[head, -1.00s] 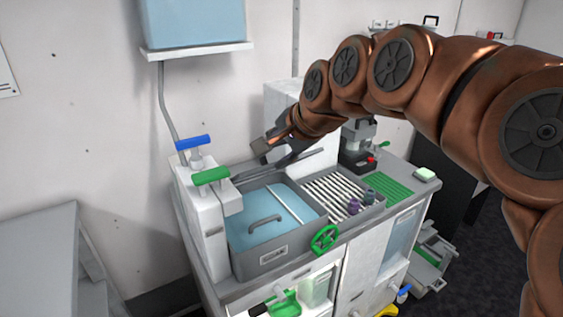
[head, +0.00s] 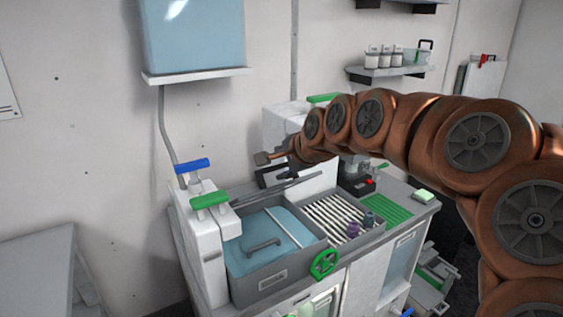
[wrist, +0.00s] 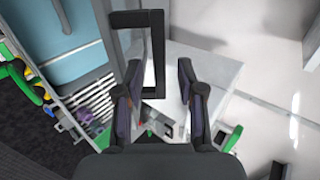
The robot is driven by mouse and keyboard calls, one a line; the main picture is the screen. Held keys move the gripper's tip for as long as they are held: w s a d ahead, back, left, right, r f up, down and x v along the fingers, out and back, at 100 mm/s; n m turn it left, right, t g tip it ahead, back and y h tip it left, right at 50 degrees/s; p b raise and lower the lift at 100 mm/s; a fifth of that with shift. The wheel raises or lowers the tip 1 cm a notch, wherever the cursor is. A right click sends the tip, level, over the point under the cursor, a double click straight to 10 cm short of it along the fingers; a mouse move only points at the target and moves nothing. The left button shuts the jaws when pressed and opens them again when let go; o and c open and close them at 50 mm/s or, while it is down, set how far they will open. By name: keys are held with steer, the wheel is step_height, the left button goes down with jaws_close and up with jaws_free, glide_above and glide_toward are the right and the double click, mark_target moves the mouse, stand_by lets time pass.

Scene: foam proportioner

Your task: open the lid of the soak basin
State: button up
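The soak basin (head: 262,284) is a grey tub at the front left of the worktop, with a label on its front. Its lid is a flat pale blue panel with a grey bar handle (head: 263,246); it lies level and looks shut. The blue panel also shows at the upper left of the wrist view (wrist: 85,55). My gripper (head: 274,166) is behind and above the basin, near the back wall, apart from the lid handle. In the wrist view its two fingers (wrist: 158,72) are spread with nothing clearly held. A black rectangular frame (wrist: 157,50) shows beside the left finger.
A white pump column with blue (head: 192,165) and green (head: 210,200) handles stands left of the basin. A long grey bar (head: 285,189) crosses above the basin's back.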

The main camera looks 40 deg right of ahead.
steer(key=shift+c, duration=0.3)
jaws_close()
stand_by(0.4)
